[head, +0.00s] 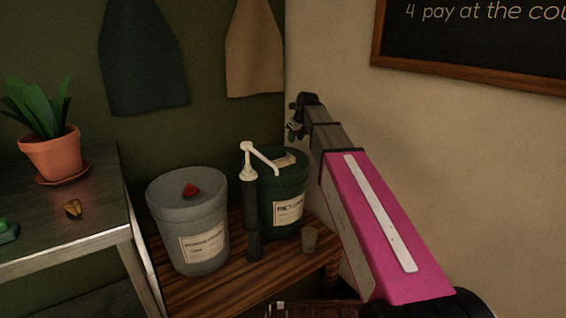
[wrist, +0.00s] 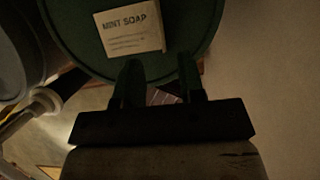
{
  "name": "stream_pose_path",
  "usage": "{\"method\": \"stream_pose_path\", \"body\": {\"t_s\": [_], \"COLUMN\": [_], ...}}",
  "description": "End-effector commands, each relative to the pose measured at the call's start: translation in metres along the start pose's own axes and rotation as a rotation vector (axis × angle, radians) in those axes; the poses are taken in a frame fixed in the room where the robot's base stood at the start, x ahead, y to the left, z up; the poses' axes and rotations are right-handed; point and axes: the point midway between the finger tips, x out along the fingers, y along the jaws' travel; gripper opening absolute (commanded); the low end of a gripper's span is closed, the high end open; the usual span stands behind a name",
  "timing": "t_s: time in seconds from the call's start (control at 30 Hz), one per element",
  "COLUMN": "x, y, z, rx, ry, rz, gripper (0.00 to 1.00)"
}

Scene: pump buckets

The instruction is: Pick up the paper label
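A cream paper label (wrist: 130,28) reading "MINT SOAP" lies on the dark green round lid (wrist: 75,35) of a bucket in the wrist view. In the head view the label (head: 286,159) is a small pale patch on top of the dark green bucket (head: 268,213), partly behind the white pump spout. My gripper (wrist: 159,62) is open, with nothing visible between its fingers. Its fingertips show just below the label's lower edge in the wrist view; the height gap cannot be told. In the head view my gripper (head: 296,119) is small and dark, above and behind the bucket.
A pump (head: 249,175) with a white spout stands in front of the green bucket. The wall (head: 480,170) is close on the right.

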Motion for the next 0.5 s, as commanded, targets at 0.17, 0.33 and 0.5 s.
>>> {"method": "stream_pose_path", "body": {"t_s": [0.17,0.33,0.5], "x": [0.027,0.044,0.053], "y": [0.0,0.0,0.0], "z": [0.0,-0.001,-0.002], "rx": [-0.001,-0.002,-0.002], "ry": [0.002,0.002,0.001], "rz": [0.001,0.0,0.0], "gripper": [0.36,0.36,0.36]}}
